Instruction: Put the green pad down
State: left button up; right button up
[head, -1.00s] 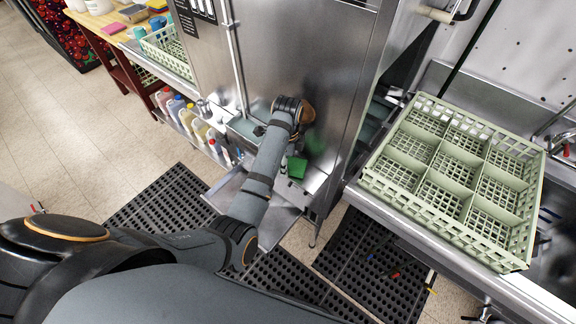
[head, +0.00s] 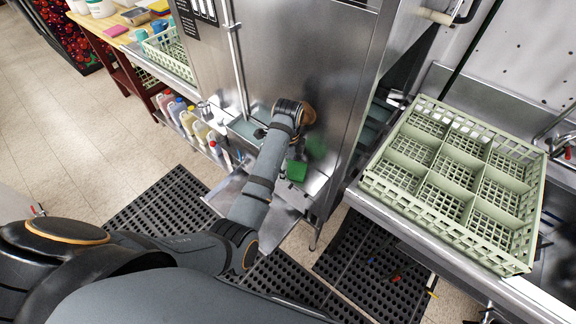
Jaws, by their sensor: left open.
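The green pad (head: 296,171) is at the foot of the steel machine's front, just below my left wrist. It looks tilted, and I cannot tell what its underside touches. My left gripper (head: 297,149) is open, mostly hidden behind my own wrist and forearm, close above the pad. Whether the fingers still touch the pad is hidden. A blurred green reflection of the pad shows on the steel panel. My right gripper is not in view.
The steel machine (head: 290,50) rises close behind my wrist. Several bottles (head: 188,120) stand on a low shelf to the left. A pale green rack (head: 455,180) sits on the right counter. Black mats (head: 160,212) cover part of the floor.

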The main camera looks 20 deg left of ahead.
aim_at(289, 165)
pick_arm(q)
notch_tip(289, 165, up, 7)
jog(key=shift+w+d+f+p, duration=0.1)
jog(key=shift+f+p, duration=0.05)
jog(key=shift+p, duration=0.75)
notch_tip(289, 165, up, 5)
jog(key=p, duration=0.5)
